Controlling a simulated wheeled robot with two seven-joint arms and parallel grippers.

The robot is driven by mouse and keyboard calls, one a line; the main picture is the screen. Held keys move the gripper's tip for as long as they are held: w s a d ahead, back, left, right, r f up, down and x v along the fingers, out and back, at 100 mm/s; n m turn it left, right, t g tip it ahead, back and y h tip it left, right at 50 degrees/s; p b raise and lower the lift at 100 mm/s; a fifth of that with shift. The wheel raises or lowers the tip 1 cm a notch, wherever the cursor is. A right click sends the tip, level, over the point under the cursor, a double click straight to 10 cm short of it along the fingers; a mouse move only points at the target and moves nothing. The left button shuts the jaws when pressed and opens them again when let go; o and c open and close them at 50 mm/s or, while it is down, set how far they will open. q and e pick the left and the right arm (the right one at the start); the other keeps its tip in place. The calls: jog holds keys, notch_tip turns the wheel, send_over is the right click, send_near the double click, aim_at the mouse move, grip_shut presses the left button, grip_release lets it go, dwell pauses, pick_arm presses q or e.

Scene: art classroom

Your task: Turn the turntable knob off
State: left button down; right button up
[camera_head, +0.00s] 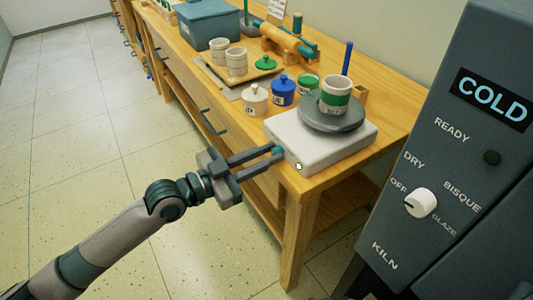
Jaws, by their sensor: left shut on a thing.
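The turntable is a pale grey box base (330,150) with a dark grey round wheel (318,124) on top, at the near end of the wooden table. A white cup with a green band (335,95) stands upright on the wheel. My left gripper (279,152) reaches in from the left at the front side of the base. Its two fingers are shut on a small teal knob (277,149), which they partly hide. I cannot tell the knob's setting. A small white spot (299,166) shows on the base's front face. My right gripper is not in view.
A grey kiln panel (450,150) stands at the right, with a white dial (420,202) and a "COLD" display (490,98). A white jar (255,100), a blue jar (283,91) and other pottery things crowd the wooden table (400,105). The floor at left is clear.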

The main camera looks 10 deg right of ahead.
pick_arm(q)
jog(key=n+p, duration=0.1)
jog(key=n, duration=0.3)
jog(key=shift+n, duration=0.4)
jog(key=shift+w+n, duration=0.1)
jog(key=shift+n, duration=0.2)
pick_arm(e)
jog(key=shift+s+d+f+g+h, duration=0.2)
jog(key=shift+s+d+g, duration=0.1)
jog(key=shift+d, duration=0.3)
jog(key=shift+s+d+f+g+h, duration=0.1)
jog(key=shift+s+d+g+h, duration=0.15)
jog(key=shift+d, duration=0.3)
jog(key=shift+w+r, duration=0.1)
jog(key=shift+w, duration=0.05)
